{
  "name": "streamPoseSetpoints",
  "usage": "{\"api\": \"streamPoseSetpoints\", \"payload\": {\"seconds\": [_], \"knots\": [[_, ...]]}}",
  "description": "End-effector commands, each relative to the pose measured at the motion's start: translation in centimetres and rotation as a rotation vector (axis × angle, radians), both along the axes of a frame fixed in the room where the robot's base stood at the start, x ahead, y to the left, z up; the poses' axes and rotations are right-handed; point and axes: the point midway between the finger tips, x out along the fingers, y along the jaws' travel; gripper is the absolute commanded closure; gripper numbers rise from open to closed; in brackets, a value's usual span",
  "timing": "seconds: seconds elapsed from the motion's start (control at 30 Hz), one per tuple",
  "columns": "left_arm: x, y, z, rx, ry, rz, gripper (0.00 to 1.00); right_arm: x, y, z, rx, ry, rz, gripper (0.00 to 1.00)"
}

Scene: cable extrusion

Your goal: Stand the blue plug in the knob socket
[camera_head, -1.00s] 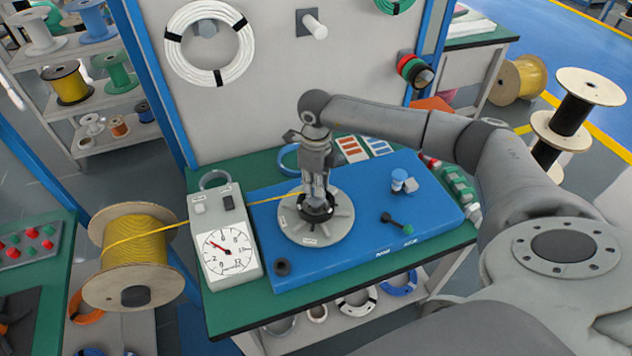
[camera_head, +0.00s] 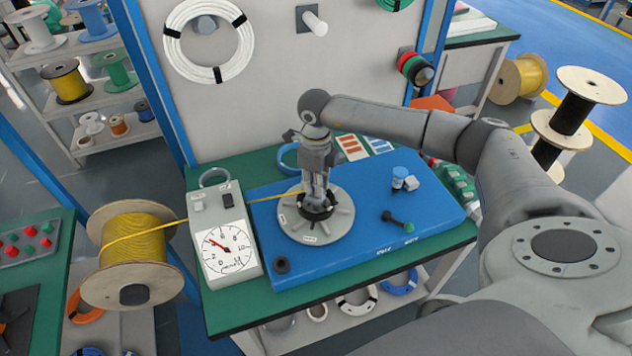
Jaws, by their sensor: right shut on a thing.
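The blue plug (camera_head: 399,175) stands upright on the right part of the blue board, beside a small pale block (camera_head: 411,184). My right gripper (camera_head: 318,203) points down over the grey slotted disc (camera_head: 338,225) and is shut on the dark hub (camera_head: 322,213) at its middle. The fingers hide part of the hub. A black ring-shaped socket (camera_head: 282,266) sits at the board's front left corner; I cannot tell whether it is the knob socket. The blue plug is apart from the gripper, to its right. My left gripper is not in view.
A gauge box (camera_head: 227,240) stands left of the blue board (camera_head: 370,250). A yellow cable runs from the spool (camera_head: 135,255) across it to the disc. A black lever with a green end (camera_head: 398,220) lies at right. The board's front middle is clear.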

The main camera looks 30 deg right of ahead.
Motion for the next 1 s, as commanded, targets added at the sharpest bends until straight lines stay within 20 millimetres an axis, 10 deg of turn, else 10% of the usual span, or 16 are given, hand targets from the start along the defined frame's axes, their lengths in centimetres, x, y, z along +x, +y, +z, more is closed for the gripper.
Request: {"api": "streamPoseSetpoints", "payload": {"seconds": [0.17,0.4,1.0], "knots": [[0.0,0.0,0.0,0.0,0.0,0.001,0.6,0.0,0.0,0.0,0.0,0.0,0.0,0.98],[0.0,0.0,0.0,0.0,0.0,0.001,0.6,0.0,0.0,0.0,0.0,0.0,0.0,0.59],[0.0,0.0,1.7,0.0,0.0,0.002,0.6,0.0,0.0,2.6,0.0,0.0,0.0,0.59]]}}
